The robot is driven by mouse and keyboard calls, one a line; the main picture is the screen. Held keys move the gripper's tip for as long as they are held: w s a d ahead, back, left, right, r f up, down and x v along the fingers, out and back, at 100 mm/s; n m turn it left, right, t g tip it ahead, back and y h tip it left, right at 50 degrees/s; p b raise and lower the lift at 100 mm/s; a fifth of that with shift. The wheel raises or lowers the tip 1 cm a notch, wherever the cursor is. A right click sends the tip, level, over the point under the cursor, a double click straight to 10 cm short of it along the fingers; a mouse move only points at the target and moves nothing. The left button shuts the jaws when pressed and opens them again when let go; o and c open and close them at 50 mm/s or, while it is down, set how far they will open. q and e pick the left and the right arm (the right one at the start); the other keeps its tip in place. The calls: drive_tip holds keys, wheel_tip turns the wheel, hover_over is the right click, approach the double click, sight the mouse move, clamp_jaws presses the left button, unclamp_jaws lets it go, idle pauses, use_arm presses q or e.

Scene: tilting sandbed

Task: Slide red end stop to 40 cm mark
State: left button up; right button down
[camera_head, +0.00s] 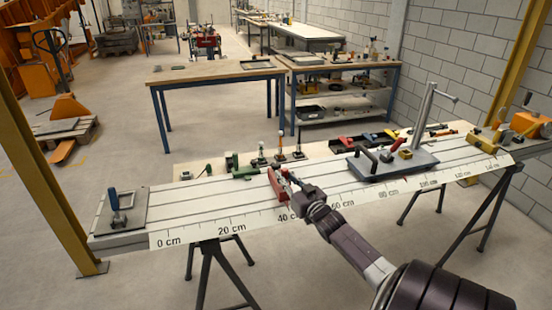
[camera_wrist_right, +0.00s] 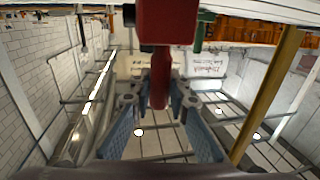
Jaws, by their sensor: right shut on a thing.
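The red end stop (camera_head: 277,186) sits on the slotted bench bed (camera_head: 190,205), just above the 40 cm label on the white scale strip (camera_head: 260,220). My right gripper (camera_head: 293,181) reaches it from the front right and is shut on it. In the right wrist view the red end stop (camera_wrist_right: 166,25) fills the top middle, and its red lower part (camera_wrist_right: 160,85) lies between the blue-padded fingers of my right gripper (camera_wrist_right: 160,100). The fingers hide part of the stop in the head view. My left gripper is not in view.
A green clamp (camera_head: 243,171) and several upright dark-based pins (camera_head: 280,150) stand behind the stop. A grey plate with a tall post (camera_head: 392,160) occupies the bed to the right. A plate with a blue-handled clamp (camera_head: 118,212) is at the left end. The bed between is clear.

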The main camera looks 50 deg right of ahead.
drive_tip(key=c, duration=1.8)
unclamp_jaws()
drive_tip(key=shift+s, duration=0.1)
drive_tip(key=v, duration=1.2)
